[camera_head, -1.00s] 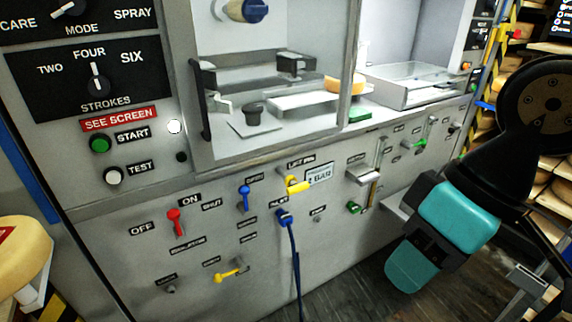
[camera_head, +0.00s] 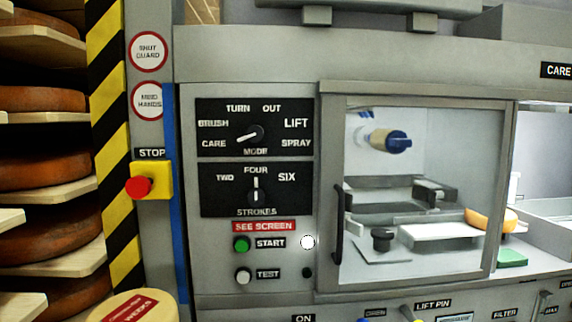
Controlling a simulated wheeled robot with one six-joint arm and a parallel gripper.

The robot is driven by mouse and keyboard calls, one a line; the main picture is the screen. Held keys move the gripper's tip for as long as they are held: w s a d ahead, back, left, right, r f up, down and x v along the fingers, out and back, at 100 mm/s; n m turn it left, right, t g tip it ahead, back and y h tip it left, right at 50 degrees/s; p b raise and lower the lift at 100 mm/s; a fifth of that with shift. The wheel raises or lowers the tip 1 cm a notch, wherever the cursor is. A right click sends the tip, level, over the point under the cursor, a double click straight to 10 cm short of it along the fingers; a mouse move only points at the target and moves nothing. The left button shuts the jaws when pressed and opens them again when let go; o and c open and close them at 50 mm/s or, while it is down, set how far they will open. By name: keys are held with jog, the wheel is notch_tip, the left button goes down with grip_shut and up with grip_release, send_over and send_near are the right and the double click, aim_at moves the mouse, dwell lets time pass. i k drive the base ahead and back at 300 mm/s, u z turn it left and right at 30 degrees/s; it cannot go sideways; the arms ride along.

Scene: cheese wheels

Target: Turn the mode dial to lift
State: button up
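The mode dial (camera_head: 256,132) is a black knob with a white pointer on the upper black panel (camera_head: 301,108) of the machine. Labels around it read CARE, BRUSH, TURN, OUT, LIFT and SPRAY. The pointer aims left and slightly down, towards CARE. The LIFT label (camera_head: 296,124) is at the dial's upper right. My gripper is outside the current view.
The strokes dial (camera_head: 256,194) is just below, pointing up at FOUR. Under it are a green START button (camera_head: 242,244) and a white TEST button (camera_head: 243,275). A red stop button (camera_head: 138,187) is left; a handled glazed door (camera_head: 338,225) is right.

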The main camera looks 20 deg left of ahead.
aim_at(255, 133)
jog(key=u, duration=2.75)
jog(key=k, duration=0.85)
jog(key=z, duration=1.2)
jog(key=i, duration=0.5)
jog(key=z, duration=0.05)
